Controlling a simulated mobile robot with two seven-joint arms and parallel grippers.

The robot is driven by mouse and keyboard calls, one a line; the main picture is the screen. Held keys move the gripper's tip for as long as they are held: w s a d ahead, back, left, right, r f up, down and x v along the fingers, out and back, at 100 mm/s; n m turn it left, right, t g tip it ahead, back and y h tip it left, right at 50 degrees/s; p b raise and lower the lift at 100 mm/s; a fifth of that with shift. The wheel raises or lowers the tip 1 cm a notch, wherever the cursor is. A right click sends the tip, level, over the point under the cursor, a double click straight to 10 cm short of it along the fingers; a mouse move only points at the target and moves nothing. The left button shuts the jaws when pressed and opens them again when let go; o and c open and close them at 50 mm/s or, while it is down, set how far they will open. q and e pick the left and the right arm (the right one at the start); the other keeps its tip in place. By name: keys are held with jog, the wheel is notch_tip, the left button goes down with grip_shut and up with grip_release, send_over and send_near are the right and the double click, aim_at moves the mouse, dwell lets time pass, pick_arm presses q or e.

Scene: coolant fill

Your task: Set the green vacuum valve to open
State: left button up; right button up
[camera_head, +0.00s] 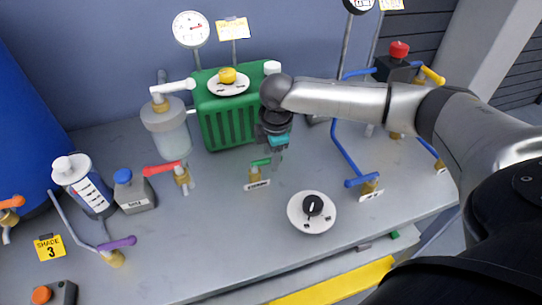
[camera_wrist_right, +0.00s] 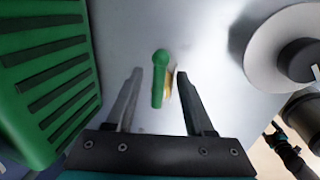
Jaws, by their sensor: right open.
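The green vacuum valve (camera_head: 257,172) stands on the grey bench in front of the green ribbed unit. It has a green lever on a brass body, with a small white label at its foot. My right gripper (camera_head: 277,160) comes down from above, just right of and behind the valve in the head view. My left gripper is not in view.
The green ribbed unit (camera_head: 228,118) stands close behind the valve. A round dial with a black knob (camera_head: 312,206) lies to its right. A red-handled valve (camera_head: 182,175) is on the left and a blue-handled valve (camera_head: 366,183) on the right. Bare bench lies in front.

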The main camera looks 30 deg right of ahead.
grip_shut()
dwell(0.5)
dwell(1.0)
